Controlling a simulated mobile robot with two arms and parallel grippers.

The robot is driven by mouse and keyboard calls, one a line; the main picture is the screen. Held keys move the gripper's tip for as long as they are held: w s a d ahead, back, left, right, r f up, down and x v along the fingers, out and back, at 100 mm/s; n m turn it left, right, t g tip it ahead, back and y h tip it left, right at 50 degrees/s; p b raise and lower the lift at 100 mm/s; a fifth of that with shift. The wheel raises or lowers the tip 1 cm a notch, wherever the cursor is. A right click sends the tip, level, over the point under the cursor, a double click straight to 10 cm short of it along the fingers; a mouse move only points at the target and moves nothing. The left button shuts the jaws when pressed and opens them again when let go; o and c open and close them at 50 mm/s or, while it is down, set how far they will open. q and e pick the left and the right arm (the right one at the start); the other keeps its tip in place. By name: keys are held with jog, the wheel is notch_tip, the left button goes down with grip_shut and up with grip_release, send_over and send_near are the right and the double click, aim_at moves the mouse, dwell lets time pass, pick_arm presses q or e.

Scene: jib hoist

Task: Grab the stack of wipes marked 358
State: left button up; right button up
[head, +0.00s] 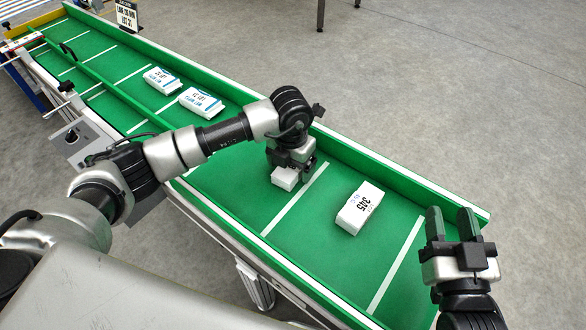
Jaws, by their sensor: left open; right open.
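A white stack of wipes (284,178) lies on the green conveyor under my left gripper (290,172). The gripper points down over it with its jaws open; its marking is hidden, and I cannot tell whether the jaws touch it. Another white stack (360,208) lies to the right, with a black number that looks like 345, tilted in the picture. My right gripper (455,226) is open and empty at the conveyor's right end, apart from that stack. I cannot read 358 on any stack.
Two white packs with blue print, one nearer (201,102) and one farther (162,80), lie farther up the green conveyor (255,222). Raised green side walls and white cross lines mark the belt. A sign (126,15) stands at the back.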

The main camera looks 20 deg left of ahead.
pick_arm(q)
jog(key=shift+f, duration=0.25)
jog(key=shift+c, duration=0.3)
jog(key=c, duration=1)
jog(key=shift+r, duration=0.2)
